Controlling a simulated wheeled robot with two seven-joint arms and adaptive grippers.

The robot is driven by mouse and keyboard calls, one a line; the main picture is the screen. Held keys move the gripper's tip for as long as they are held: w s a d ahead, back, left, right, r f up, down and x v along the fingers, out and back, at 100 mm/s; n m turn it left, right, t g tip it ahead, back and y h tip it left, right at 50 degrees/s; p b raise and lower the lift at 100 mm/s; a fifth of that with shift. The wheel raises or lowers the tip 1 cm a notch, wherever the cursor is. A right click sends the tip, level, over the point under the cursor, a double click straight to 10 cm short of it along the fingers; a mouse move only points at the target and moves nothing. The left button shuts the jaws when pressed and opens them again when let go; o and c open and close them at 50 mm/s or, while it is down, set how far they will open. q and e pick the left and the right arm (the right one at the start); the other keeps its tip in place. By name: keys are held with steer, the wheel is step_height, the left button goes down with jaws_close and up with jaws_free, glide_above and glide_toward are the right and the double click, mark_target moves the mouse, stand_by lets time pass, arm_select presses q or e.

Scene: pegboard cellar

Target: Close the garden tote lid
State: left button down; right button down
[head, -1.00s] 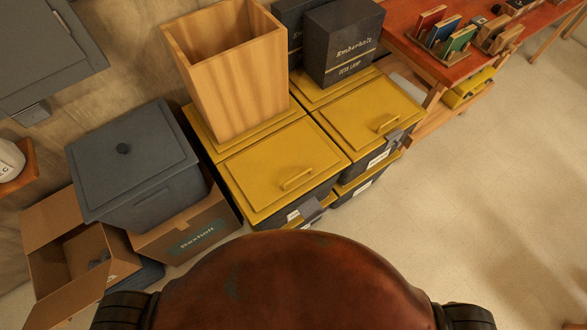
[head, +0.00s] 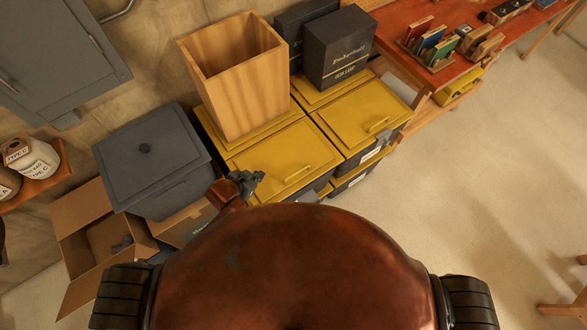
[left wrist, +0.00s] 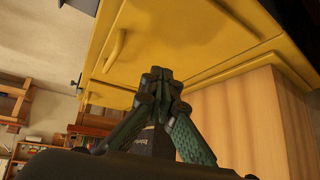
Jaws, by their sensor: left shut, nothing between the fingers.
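Yellow-lidded dark totes stand stacked against the wall. I cannot read which one is the garden tote. The near yellow lid (head: 285,160) looks flat on its tote, with a raised handle (head: 297,174). A second yellow lid (head: 362,115) lies flat to its right. My left gripper (head: 252,181) is shut and empty at the near lid's left front corner; I cannot tell if it touches. In the left wrist view the shut fingers (left wrist: 162,78) show in front of a yellow lid (left wrist: 160,35) with its handle (left wrist: 114,50). My right gripper is out of view.
A tall wooden bin (head: 240,95) stands on the yellow lids at the back. Dark boxes (head: 338,50) stand behind. A grey lidded bin (head: 150,150) and an open carton (head: 85,215) are at the left. The floor (head: 480,190) at the right is clear.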

arm_select(q)
steer(key=d+r+m+h+p, duration=0.2)
steer(key=d+r+m+h, duration=0.15)
steer(key=d+r, duration=0.35)
glide_above(294, 181)
step_height(294, 181, down, 8)
steer(key=shift+w+f+m+g+y+p, duration=0.2)
steer(key=shift+f+y, duration=0.05)
steer(key=shift+f, duration=0.3)
steer(key=shift+w+f+m+g+y+p, duration=0.15)
steer(key=shift+w+f+g+y+p, duration=0.05)
steer(key=shift+f, duration=0.35)
steer(key=shift+a+f, duration=0.1)
steer(key=shift+f, duration=0.65)
steer(key=shift+f, duration=0.1)
steer(key=shift+s+f+b, duration=0.15)
steer(key=shift+f+b, duration=0.1)
steer(key=shift+f, duration=0.35)
steer(key=shift+s+f+b, duration=0.15)
steer(key=shift+f+b, duration=0.1)
steer(key=shift+f, duration=0.35)
steer(key=shift+s, duration=0.1)
